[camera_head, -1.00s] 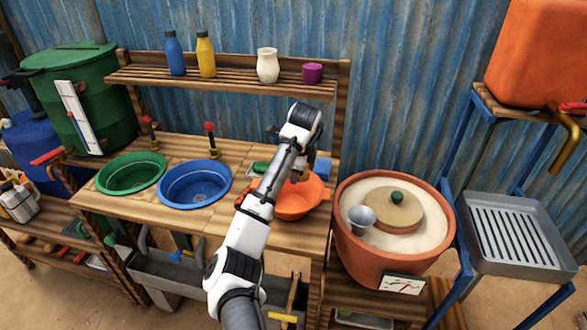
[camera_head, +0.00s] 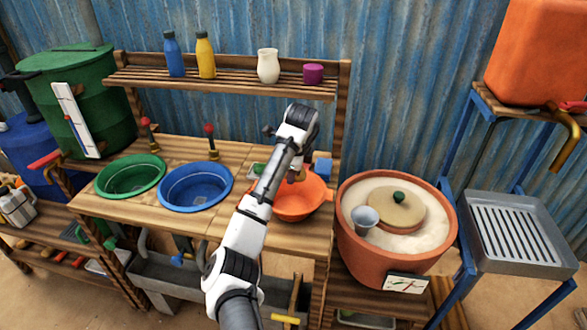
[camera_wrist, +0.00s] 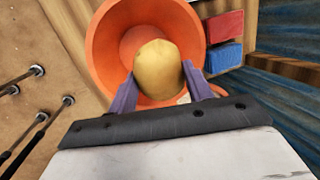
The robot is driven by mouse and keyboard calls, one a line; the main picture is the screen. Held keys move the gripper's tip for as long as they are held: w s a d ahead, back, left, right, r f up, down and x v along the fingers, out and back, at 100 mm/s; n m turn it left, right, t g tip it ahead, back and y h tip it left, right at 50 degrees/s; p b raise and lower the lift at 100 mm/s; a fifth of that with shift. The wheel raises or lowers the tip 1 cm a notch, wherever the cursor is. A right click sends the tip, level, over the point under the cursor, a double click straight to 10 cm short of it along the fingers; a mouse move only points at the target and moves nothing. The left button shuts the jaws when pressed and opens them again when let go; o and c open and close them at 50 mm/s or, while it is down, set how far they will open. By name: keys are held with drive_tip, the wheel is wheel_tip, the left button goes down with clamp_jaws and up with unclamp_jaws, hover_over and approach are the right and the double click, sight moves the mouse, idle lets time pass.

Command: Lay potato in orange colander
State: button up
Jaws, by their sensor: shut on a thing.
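The potato (camera_wrist: 158,70) is yellow-brown and sits between the two purple fingers of my gripper (camera_wrist: 160,85) in the wrist view. My gripper is shut on it. The orange colander (camera_wrist: 103,50) lies behind the potato in that view, so the potato is over its opening; the height above it is hard to tell. In the head view the orange colander (camera_head: 299,206) stands on the wooden counter right of the blue basin. My arm covers part of its left side, and a small part of the potato (camera_head: 297,175) shows at the colander's far side.
A blue basin (camera_head: 195,203) and a green basin (camera_head: 130,191) are set in the counter to the left. A blue sponge (camera_wrist: 222,57) and a red one (camera_wrist: 223,26) lie beside the colander. A clay pot (camera_head: 385,258) stands to the right.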

sight(297, 179)
drive_tip(key=shift+f, duration=0.15)
drive_tip(key=shift+f+b, duration=1.5)
drive_tip(key=shift+f, duration=2.3)
drive_tip(key=shift+f+b, duration=0.95)
drive_tip(key=shift+f, duration=1.5)
drive_tip(key=o, duration=1.2)
drive_tip(key=b+v, duration=0.1)
drive_tip(key=v, duration=1.1)
drive_tip(key=shift+r, duration=0.3)
drive_tip(key=shift+s+r, duration=0.35)
drive_tip(key=shift+r, duration=0.25)
